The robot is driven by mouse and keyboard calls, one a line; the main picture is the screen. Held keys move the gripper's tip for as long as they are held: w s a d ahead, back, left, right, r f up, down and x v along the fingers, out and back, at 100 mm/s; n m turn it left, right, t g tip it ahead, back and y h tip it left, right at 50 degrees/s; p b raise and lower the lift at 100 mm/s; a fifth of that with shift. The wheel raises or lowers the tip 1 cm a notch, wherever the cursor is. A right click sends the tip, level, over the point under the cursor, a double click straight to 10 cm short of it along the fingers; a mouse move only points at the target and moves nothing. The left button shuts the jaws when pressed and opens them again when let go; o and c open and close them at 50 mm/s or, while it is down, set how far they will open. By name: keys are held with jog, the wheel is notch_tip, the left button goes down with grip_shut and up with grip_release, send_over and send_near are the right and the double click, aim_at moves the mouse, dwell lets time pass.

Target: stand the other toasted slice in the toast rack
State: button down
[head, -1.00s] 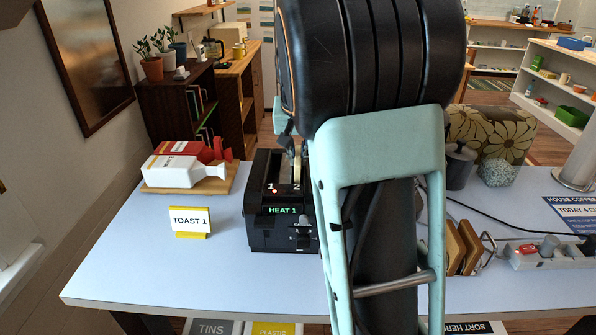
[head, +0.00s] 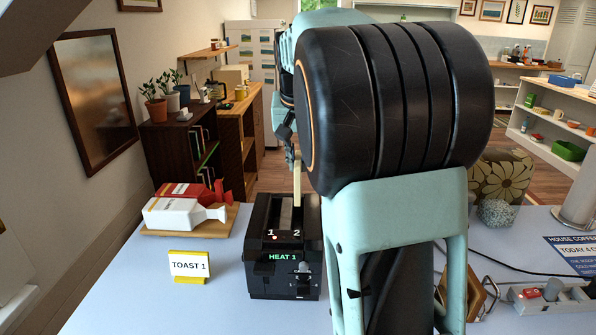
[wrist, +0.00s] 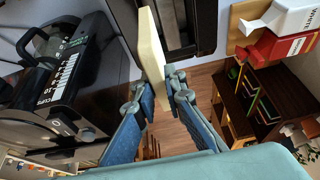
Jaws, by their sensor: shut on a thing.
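My gripper (head: 289,148) is shut on a pale slice (head: 297,178), seen edge-on and upright just above the right part of the black toaster (head: 283,280). In the wrist view the slice (wrist: 151,50) stands between my blue fingers (wrist: 163,86), next to the toaster's dark slotted top (wrist: 192,25). The toaster shows "HEAT 1" and slots marked 1 and 2. The toast rack (head: 490,291) stands right of the toaster, mostly hidden behind my arm; a brown edge shows by its wire.
In the wrist view a black appliance (wrist: 70,75) is at left.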

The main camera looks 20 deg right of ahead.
notch_tip(320, 180, up, 7)
jog(key=p, duration=0.5)
jog(key=shift+f, duration=0.1)
jog(key=shift+f, duration=0.2)
